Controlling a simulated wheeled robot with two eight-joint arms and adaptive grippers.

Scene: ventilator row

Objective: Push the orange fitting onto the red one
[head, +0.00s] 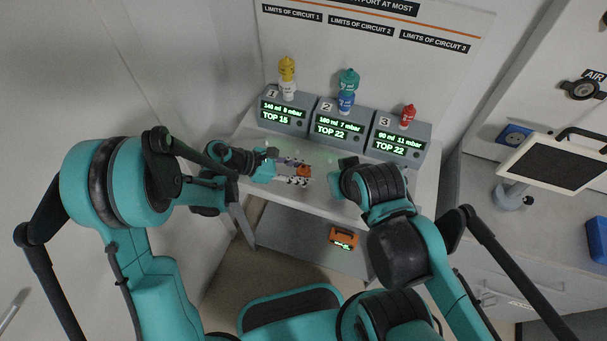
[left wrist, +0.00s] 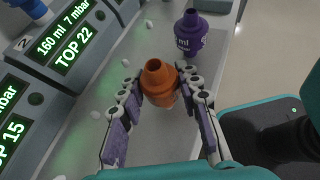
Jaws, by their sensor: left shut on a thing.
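The orange fitting (head: 304,170) is between the fingers of my left gripper (head: 297,171), over the pale bench in front of the boxes. In the left wrist view the orange fitting (left wrist: 159,82) shows its open round top, with a finger of my left gripper (left wrist: 162,88) shut on each side. I cannot tell whether it touches the bench. The red fitting (head: 408,115) stands upright on box 3 (head: 399,143), to the right of and behind the orange one. My right gripper (head: 338,169) is near the bench, right of the orange fitting; its fingers are mostly hidden.
A yellow fitting (head: 287,69) sits on a white one (head: 289,91) on box 1. A teal fitting (head: 348,79) sits on a blue one (head: 346,101) on box 2. A purple fitting (left wrist: 190,34) stands on the bench beyond the orange one. A screen (head: 545,172) is at right.

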